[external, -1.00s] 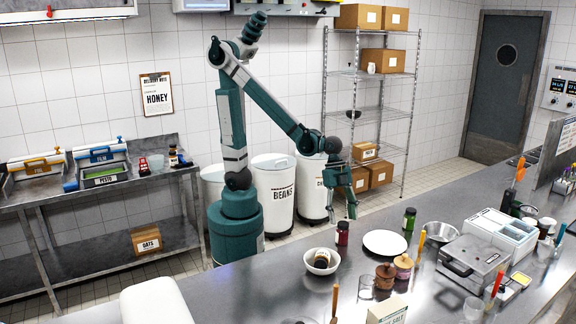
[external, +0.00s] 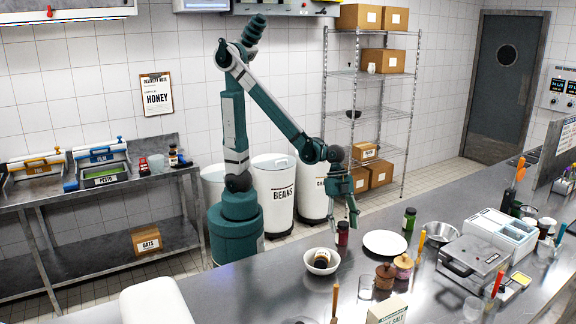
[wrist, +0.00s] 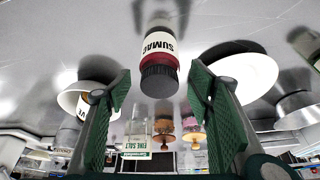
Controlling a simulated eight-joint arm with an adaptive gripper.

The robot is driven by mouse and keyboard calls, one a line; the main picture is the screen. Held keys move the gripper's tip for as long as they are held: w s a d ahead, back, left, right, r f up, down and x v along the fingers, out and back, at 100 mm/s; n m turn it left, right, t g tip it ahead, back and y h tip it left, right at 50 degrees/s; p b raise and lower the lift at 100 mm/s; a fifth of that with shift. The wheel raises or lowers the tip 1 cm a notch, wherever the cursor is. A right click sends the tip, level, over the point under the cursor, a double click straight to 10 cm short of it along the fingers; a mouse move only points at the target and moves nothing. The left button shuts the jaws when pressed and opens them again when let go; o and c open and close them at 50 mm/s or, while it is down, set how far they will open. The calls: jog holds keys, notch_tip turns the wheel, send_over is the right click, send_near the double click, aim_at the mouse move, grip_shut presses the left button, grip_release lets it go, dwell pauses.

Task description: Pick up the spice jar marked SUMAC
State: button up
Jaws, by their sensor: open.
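The SUMAC spice jar (wrist: 159,50) has a white label, a red band and a dark lid. In the wrist view it is upper centre, lid toward me. In the external view the jar (external: 342,238) stands upright on the steel counter, left of the white plate, partly covered by my fingers. My gripper (external: 349,218) is pointing down just above and around the jar's top. In the wrist view my gripper (wrist: 159,97) has its two green pads wide apart, with the jar lid between and beyond them. I cannot tell whether a finger touches the jar.
A white plate (external: 385,244) lies just right of the jar. A white bowl (external: 322,270) with a dark-lidded jar in it is in front-left. A green jar (external: 409,220), a metal bowl (external: 440,232) and a salt box (external: 387,312) also stand on the counter.

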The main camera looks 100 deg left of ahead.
aim_at(345, 241)
jog(key=shift+d+f, duration=0.1)
jog(key=shift+f, duration=0.15)
jog(key=shift+b+x, duration=0.8)
jog(key=shift+x, duration=1.7)
jog(key=c, duration=1.1)
